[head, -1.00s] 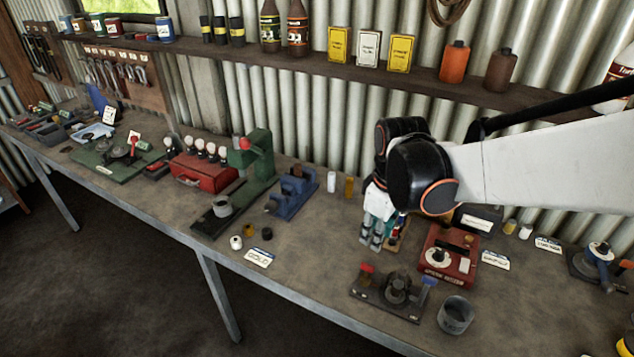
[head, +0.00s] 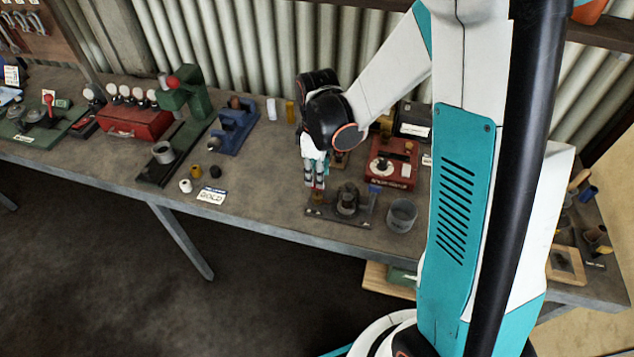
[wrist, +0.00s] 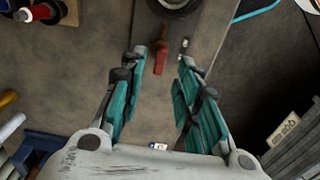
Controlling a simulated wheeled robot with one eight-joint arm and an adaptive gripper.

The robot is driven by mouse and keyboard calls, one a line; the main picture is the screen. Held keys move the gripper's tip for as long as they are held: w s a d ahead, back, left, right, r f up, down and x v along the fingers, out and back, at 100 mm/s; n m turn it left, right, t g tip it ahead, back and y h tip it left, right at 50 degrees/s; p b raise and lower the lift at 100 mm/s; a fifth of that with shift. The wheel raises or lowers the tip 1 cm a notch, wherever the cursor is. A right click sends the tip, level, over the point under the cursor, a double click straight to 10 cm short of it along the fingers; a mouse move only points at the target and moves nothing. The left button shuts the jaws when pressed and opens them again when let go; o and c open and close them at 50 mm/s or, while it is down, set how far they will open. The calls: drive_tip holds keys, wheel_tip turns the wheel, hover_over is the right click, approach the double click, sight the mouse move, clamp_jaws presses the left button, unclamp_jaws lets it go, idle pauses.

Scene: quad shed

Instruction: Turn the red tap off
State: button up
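The red tap (head: 318,194) stands at the left end of a dark base plate (head: 340,217) near the bench's front edge. My gripper (head: 314,180) is above it, pointing down, and hides most of it in the head view. In the wrist view the red tap's lever (wrist: 161,57) shows between the open fingertips of my gripper (wrist: 163,62), closer to the left finger. I see no clear contact. A blue tap (head: 373,193) is at the plate's right end, with a dark round fitting (head: 347,199) between them.
A grey cup (head: 402,215) stands right of the plate. A red box with a white dial (head: 390,166) is behind it. A GOLD card (head: 211,196) and small caps lie to the left, with clear bench between. Another red-handled lever (head: 49,106) is far left.

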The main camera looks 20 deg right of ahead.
sight(317, 189)
drive_tip(key=shift+f+b, duration=0.3)
drive_tip(key=shift+f, duration=1.6)
drive_tip(key=shift+c, duration=0.6)
clamp_jaws()
